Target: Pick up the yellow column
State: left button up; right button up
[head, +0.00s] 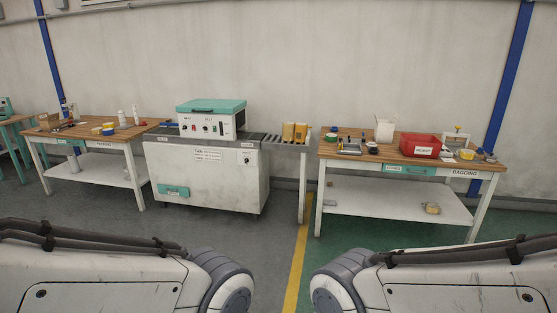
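Two upright yellow-brown column-like pieces stand side by side on the short roller section beside the machine: a left one (288,132) and a right one (301,132). They are small in the picture, and I cannot tell which is the yellow column or whether they touch. Both of my arms reach in low at the front, one from each side, far from these pieces. Neither gripper shows in the head view.
A white machine (205,175) with a teal lid stands left of the rollers (262,138). A wooden bench (85,130) is further left. Another bench (345,161) at right holds a red bin (420,145). Clear floor with a yellow line (298,255) lies ahead.

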aim_at(301, 129)
jog(key=u, duration=0.25)
jog(key=i, duration=2.1)
jog(key=z, duration=0.15)
jog(key=i, duration=2.05)
jog(key=z, duration=0.75)
jog(key=i, duration=0.9)
jog(key=z, duration=0.25)
